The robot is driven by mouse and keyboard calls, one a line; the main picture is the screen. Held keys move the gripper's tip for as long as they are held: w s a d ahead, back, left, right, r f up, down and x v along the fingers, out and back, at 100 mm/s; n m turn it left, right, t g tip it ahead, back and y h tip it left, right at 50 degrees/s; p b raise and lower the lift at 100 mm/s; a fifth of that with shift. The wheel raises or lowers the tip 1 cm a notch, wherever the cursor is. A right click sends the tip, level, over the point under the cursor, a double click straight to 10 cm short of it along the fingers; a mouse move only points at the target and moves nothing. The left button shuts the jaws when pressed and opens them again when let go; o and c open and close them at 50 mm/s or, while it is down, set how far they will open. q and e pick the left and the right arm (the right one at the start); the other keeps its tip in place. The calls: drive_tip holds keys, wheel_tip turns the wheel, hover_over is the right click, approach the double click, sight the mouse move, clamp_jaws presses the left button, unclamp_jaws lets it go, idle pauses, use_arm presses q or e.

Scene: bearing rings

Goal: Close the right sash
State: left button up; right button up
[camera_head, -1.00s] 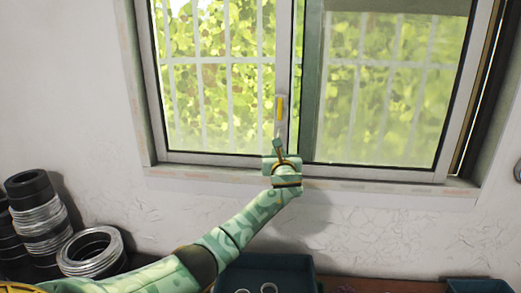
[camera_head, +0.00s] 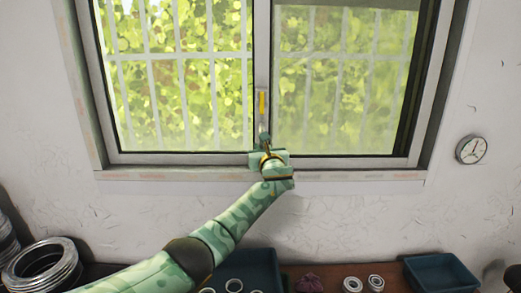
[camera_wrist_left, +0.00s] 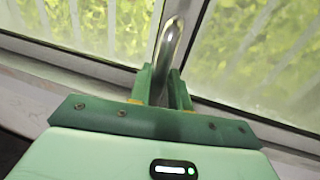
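The right sash (camera_head: 424,80) shows in the head view. Its left stile carries a yellow strip (camera_head: 262,104) and stands near the middle of the window. Its right stile lies against the right side of the window frame, with no open gap that I can make out there. My left gripper (camera_head: 265,147) is low on the left stile. In the left wrist view, a curved metal handle (camera_wrist_left: 172,38) rises between the two green fingers (camera_wrist_left: 163,88), which are shut on it. The handle's lower part is hidden by the fingers. My right gripper is out of view.
The left pane (camera_head: 180,90) fills the window's other half. A sill (camera_head: 200,174) runs below. On the bench are a dark bin (camera_head: 262,262), bearing rings (camera_head: 352,284), a teal tray (camera_head: 441,272) and a coil (camera_head: 42,266). A gauge (camera_head: 471,150) hangs right.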

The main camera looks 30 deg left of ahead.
use_arm(q)
drive_tip(key=shift+o, duration=0.7)
drive_tip(key=shift+w+d, duration=0.15)
drive_tip(key=shift+d, duration=0.1)
drive_tip(key=v, duration=1.6)
drive_tip(key=shift+d, duration=0.15)
